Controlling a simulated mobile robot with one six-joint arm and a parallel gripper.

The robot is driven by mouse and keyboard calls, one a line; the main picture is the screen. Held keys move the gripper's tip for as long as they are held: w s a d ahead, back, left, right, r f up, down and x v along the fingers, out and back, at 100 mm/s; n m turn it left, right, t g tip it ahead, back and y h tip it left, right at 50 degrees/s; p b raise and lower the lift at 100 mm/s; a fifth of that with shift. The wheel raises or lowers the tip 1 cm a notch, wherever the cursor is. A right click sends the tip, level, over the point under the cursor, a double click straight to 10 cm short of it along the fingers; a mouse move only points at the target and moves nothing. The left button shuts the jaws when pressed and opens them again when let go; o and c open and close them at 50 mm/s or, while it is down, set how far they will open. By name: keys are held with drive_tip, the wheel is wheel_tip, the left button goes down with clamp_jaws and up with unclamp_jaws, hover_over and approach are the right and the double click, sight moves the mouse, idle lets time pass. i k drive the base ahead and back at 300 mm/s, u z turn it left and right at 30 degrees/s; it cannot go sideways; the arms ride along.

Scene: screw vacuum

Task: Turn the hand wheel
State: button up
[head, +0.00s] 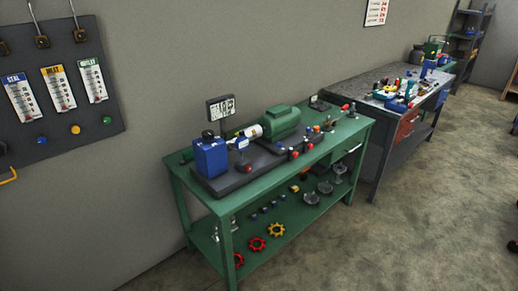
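Several wheel-shaped parts lie on the lower shelf of the green workbench (190,187). A red hand wheel (257,244) and a yellow hand wheel (276,230) lie near the shelf's front, apart from each other. On the benchtop, a machine with a blue box (211,157) and a green motor (281,122) sits on a dark base (222,185). Small red knobs (293,154) show along its front. Which wheel the task means I cannot tell. My gripper is not in view.
A second, grey-topped bench (350,87) with many small items stands behind at the right. A dark board with labelled tags (62,88) hangs on the left wall. Shelves (463,40) stand at the far right. The concrete floor (420,210) before the benches is mostly clear.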

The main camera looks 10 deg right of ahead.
sight(208, 135)
drive_tip(key=k, duration=0.35)
drive_tip(key=u, duration=0.15)
drive_tip(key=i, duration=0.95)
drive_tip(key=u, duration=1.15)
drive_tip(key=k, duration=0.1)
drive_tip(key=z, duration=2.6)
